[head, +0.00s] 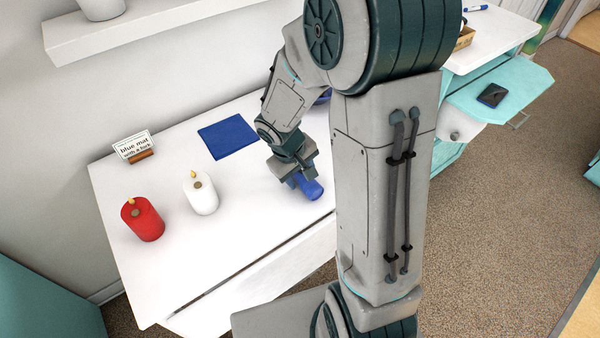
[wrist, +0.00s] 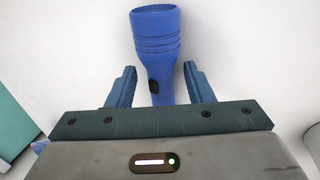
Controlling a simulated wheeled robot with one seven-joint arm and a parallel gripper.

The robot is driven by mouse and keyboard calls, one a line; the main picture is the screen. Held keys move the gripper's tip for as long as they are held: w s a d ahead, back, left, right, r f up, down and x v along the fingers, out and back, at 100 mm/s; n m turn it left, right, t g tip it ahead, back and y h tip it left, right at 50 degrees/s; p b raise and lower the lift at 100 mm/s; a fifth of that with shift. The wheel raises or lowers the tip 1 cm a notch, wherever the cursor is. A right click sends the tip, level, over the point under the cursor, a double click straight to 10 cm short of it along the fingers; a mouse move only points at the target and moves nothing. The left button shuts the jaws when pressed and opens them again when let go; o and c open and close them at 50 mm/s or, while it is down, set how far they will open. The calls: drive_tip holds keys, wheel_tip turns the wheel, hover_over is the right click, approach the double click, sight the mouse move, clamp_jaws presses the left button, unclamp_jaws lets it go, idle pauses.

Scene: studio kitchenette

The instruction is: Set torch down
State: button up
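The blue torch (head: 312,189) is over the white table, near its front edge, and looks to be lying on it. In the wrist view the torch (wrist: 157,45) points its wide head away from me. My gripper (head: 298,178) is low over the torch. Its two fingers (wrist: 160,82) stand on either side of the torch's handle, with a visible gap on each side, so it is open. The rear end of the torch is hidden behind the gripper body. A flat blue mat (head: 228,137) lies farther back on the table, apart from the torch.
A white candle (head: 201,194) and a red candle (head: 143,219) stand left of my gripper. A small sign (head: 133,145) mentioning a blue mat stands at the back left. A blue object (head: 322,97) is partly hidden behind my arm. The table between mat and torch looks clear.

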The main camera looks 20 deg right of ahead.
drive_tip(key=shift+r, duration=0.1)
drive_tip(key=shift+r+p, duration=0.25)
drive_tip(key=shift+p, duration=0.1)
drive_tip(key=w+p+v, duration=0.1)
drive_tip(key=p+v, duration=0.1)
drive_tip(key=v, duration=0.9)
drive_tip(key=s+d+r+m+t+y, duration=0.1)
drive_tip(key=s+r, duration=0.5)
drive_tip(key=s, duration=0.7)
drive_tip(key=m+y, duration=0.1)
drive_tip(key=m, duration=0.1)
drive_tip(key=shift+m+y, duration=0.4)
drive_tip(key=shift+s+d+r, duration=0.1)
drive_tip(key=shift+r, duration=0.05)
drive_tip(key=shift+c, duration=1.2)
